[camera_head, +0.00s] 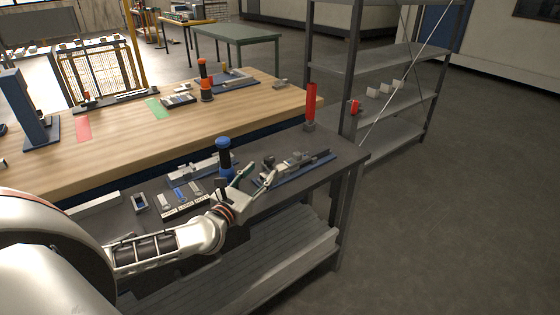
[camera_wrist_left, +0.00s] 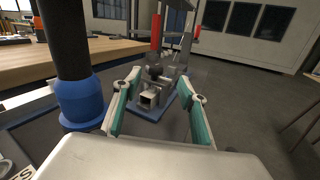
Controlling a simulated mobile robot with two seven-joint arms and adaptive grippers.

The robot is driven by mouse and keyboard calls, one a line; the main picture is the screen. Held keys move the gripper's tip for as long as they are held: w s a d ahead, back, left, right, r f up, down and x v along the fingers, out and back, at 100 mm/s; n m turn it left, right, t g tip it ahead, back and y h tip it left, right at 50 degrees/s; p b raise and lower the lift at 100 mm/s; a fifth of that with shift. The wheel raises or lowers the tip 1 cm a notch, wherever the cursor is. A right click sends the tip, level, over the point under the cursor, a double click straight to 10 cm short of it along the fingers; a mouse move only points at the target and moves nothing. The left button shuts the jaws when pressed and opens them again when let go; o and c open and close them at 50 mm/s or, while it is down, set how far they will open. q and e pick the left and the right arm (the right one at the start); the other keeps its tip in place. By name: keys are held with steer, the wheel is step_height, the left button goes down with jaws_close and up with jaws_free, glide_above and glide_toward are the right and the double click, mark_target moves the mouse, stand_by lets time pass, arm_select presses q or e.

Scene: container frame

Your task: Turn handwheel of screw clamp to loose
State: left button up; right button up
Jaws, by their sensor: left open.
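The screw clamp (camera_head: 292,164) is a grey metal device on a blue base plate, lying on the dark bench near its right end. Its handwheel cannot be told clearly; a dark rounded part shows on the clamp's near end. My left gripper (camera_head: 260,174) reaches in from the left with its fingers spread and pointing at this near end. In the left wrist view, the clamp (camera_wrist_left: 150,98) shows ahead between the two open green-lined fingers (camera_wrist_left: 160,82), and nothing is held. Whether a finger touches the clamp cannot be told. My right gripper is out of view.
A black post with a blue collar (camera_head: 224,160) stands close left of my left gripper. A red cylinder (camera_head: 311,103) stands behind the clamp. The dark bench (camera_head: 345,150) has its right edge close by. A wooden table (camera_head: 120,140) lies behind, and a metal shelf (camera_head: 390,105) stands at right.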

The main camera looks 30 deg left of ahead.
mark_target(266, 162)
arm_select(q)
steer(key=shift+w+a+r+n+y, duration=0.1)
steer(key=shift+w+a+n+y, duration=0.3)
steer(key=shift+n, duration=0.3)
steer(key=shift+w+a, duration=0.1)
steer(key=shift+w, duration=0.15)
steer(key=shift+w+a, duration=0.15)
steer(key=shift+w, duration=1.6)
steer(key=shift+w+a, duration=0.1)
steer(key=shift+w, duration=1.65)
steer(key=c, duration=1.1)
